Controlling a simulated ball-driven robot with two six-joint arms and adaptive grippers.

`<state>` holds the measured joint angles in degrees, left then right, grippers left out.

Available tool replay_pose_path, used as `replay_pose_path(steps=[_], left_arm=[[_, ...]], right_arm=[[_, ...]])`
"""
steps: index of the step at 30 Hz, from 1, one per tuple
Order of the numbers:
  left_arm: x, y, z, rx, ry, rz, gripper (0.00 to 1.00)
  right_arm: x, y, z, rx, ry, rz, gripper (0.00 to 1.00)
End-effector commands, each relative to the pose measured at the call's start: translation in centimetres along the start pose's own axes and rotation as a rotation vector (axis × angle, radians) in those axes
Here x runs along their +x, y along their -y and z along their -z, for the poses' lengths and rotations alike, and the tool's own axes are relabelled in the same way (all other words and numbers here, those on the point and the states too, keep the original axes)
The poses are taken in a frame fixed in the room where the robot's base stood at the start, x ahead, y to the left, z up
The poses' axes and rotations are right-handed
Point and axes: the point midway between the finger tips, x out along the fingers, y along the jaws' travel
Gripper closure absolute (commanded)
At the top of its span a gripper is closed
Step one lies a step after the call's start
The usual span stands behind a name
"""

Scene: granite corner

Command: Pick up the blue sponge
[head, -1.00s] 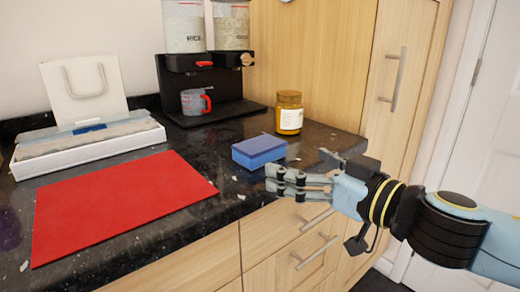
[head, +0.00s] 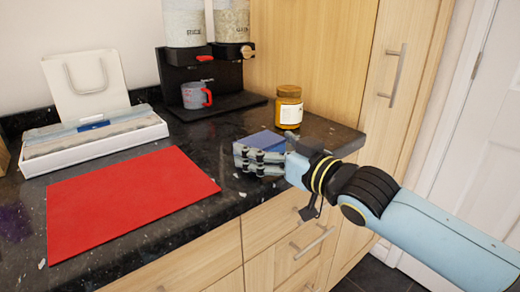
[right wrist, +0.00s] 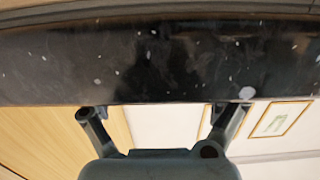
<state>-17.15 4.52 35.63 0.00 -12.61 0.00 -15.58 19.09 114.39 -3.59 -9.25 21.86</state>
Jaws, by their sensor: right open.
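The blue sponge (head: 266,140) lies on the dark granite counter, near its right-hand end. My right gripper (head: 240,158) is just in front of it in the head view and covers its lower part. Whether they touch cannot be told. The gripper is open; its two fingers stand apart in the right wrist view (right wrist: 165,104), with nothing seen between them. The sponge does not show in the right wrist view. My left gripper is not in view.
A yellow-lidded jar (head: 289,107) stands close behind the sponge. A red mat (head: 130,200) lies to the left. A black dispenser (head: 200,85) with a measuring cup (head: 195,96) and a white tray (head: 95,145) stand at the back. The counter's front edge runs below my gripper.

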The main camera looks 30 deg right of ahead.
Motion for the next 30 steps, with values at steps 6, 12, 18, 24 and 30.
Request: replay_pose_path(steps=[6,12,18,24,30], left_arm=[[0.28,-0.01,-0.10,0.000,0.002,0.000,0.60],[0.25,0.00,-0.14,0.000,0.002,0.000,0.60],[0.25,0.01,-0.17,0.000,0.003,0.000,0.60],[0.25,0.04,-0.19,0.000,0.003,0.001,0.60],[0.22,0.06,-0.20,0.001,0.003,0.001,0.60]], right_arm=[[0.48,0.05,0.02,-0.001,0.000,0.002,0.00],[0.46,0.04,0.05,-0.001,0.000,0.002,0.10],[0.44,0.04,0.04,-0.001,0.000,0.002,0.31],[0.44,0.04,0.05,-0.001,0.000,0.002,0.32],[0.44,0.04,0.14,-0.001,0.000,0.002,0.32]])
